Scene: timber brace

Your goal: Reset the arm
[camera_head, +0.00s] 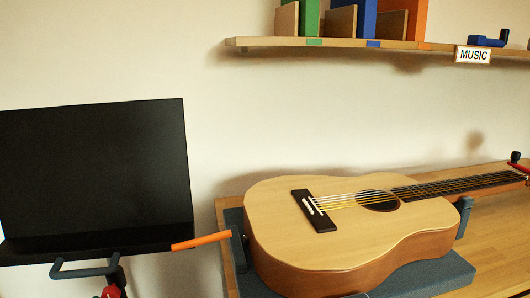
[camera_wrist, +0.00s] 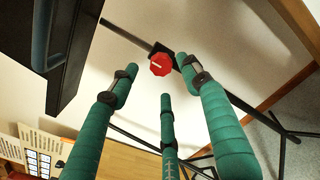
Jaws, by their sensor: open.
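My gripper (camera_wrist: 160,82) shows in the wrist view with its green fingers spread apart and nothing between them. Beyond the fingertips is a red knob (camera_wrist: 160,64) on the dark pole of a stand. A gap seems to lie between the fingers and the knob, but the exact distance is hard to tell. My gripper and arm do not show clearly in the head view. There the black music stand (camera_head: 95,170) is at the left, and its red knob (camera_head: 110,292) shows at the bottom edge.
An orange stick (camera_head: 201,241) lies at the stand's lower right corner. A guitar (camera_head: 350,225) rests on a blue-grey cradle (camera_head: 430,279) on a wooden table (camera_head: 500,252). A wall shelf (camera_head: 340,43) holds books above. Dark stand legs (camera_wrist: 282,135) spread at right in the wrist view.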

